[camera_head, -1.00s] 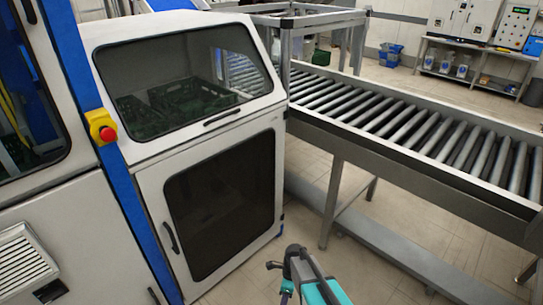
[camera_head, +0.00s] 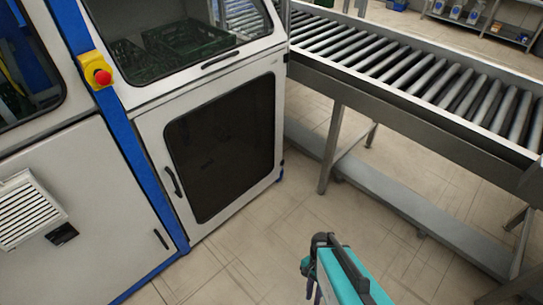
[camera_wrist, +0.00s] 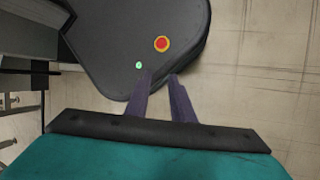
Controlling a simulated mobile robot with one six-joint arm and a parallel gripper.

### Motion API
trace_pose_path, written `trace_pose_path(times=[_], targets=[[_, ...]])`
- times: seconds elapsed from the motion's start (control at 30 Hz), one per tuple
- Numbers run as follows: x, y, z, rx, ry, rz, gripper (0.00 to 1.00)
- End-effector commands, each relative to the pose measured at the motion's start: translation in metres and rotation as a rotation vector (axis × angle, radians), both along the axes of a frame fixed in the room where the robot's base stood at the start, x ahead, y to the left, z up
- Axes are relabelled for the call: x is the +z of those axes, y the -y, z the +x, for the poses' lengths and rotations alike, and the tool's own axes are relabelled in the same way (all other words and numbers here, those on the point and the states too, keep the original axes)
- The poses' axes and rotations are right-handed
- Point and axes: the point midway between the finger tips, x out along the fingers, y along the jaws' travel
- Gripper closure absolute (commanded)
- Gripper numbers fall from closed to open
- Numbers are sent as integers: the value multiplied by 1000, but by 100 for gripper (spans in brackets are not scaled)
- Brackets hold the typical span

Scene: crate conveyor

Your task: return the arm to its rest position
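My arm, with its teal and black end (camera_head: 345,275), shows at the bottom of the head view, right of centre, over the floor. It is in front of the machine and the roller conveyor and touches neither. In the wrist view, the two purple fingers of my gripper (camera_wrist: 161,76) stand apart with a gap between them and hold nothing. Behind the fingers is a dark, rounded body with a red-and-yellow button, which looks like my own base. Most of the arm is outside the head view.
A white machine (camera_head: 142,125) with dark windows and a blue post stands at left. Dark green crates (camera_head: 190,38) show behind its upper window. A roller conveyor (camera_head: 420,110) on metal legs runs along the right. The tiled floor (camera_head: 250,245) between them is clear.

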Motion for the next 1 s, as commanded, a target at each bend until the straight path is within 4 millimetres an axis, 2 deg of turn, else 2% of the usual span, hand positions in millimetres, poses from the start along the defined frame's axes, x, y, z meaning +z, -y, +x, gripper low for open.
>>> trace_pose_path(times=[0.13, 0.4, 0.7, 1.0], targets=[[7, 4, -18, 143, -9, 60, 78], [18, 9, -31, 408, -8, 175, 78], [21, 13, -33, 684, -8, 308, 78], [21, 13, -34, 803, -5, 374, 78]])
